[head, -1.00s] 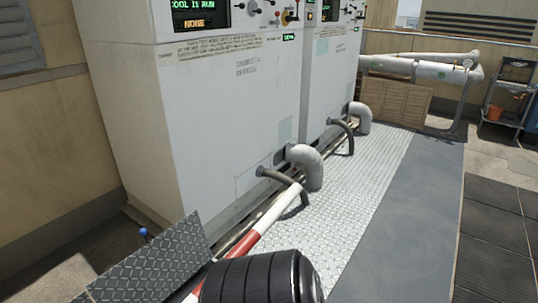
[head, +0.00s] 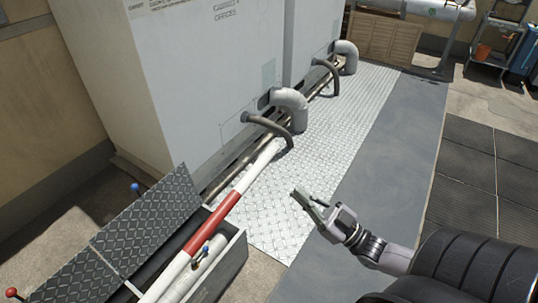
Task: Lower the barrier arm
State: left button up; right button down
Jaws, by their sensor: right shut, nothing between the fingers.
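The barrier arm (head: 211,226) is a white pole with a red band. It runs slantwise from the lower left up to the right, its far end near the grey elbow pipe (head: 291,106) in the picture. I cannot tell how high that end is above the floor. Its near end is cut off by the bottom edge. My right gripper (head: 307,202) is shut and empty, to the right of the barrier arm and apart from it, over the bright tread plate. My left gripper is out of view.
White condenser cabinets (head: 195,80) stand behind the pole. A grey open box (head: 235,262) and dark tread-plate panels (head: 150,222) lie at the lower left, with a blue knob (head: 136,187) and a red knob (head: 11,292). The grey walkway (head: 385,150) is clear.

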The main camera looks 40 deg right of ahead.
aim_at(269, 154)
notch_tip(269, 154, up, 6)
jog(key=a+y, duration=0.2)
jog(key=r+p+x, duration=0.1)
jog(key=p+x, duration=0.2)
jog(key=x, duration=0.6)
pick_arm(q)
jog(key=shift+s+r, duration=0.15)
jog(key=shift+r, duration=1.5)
pick_arm(e)
jog(key=shift+n+t, duration=0.3)
jog(key=shift+n, duration=0.1)
jog(key=shift+w+d+f, duration=0.1)
jog(key=shift+d+f, duration=0.1)
jog(key=shift+f, duration=0.9)
jog(key=shift+w+d+f, duration=0.1)
jog(key=shift+d+f, duration=0.1)
jog(key=shift+f, duration=0.85)
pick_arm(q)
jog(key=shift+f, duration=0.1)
pick_arm(e)
jog(key=shift+f, duration=0.1)
